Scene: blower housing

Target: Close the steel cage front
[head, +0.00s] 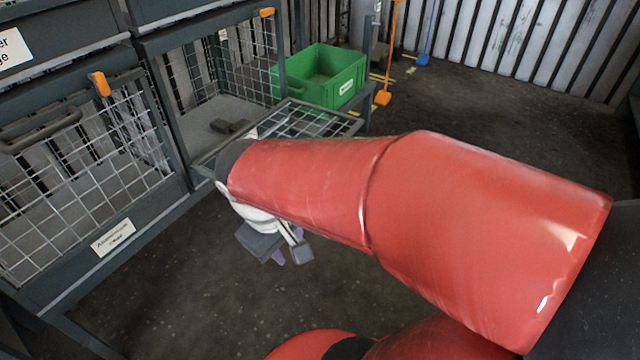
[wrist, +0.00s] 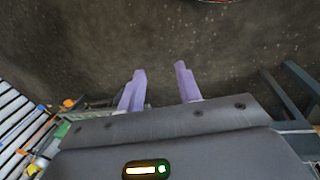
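The open steel cage (head: 205,65) stands at the upper left middle in the head view. Its mesh front (head: 312,118) is folded down and sticks out roughly level from the lower edge; my red arm hides its near part. My gripper (head: 290,256) hangs below the arm, over the floor and nearer to me than the front, apart from it. In the wrist view, the two purple fingers of the gripper (wrist: 160,70) are spread with only floor between them. The gripper is open and empty.
A second cage (head: 75,170) at the left has its mesh front up. A green crate (head: 335,85) stands behind the lowered front. An orange latch (head: 267,12) is on the open cage's post. Dark floor (head: 180,290) is clear below the gripper.

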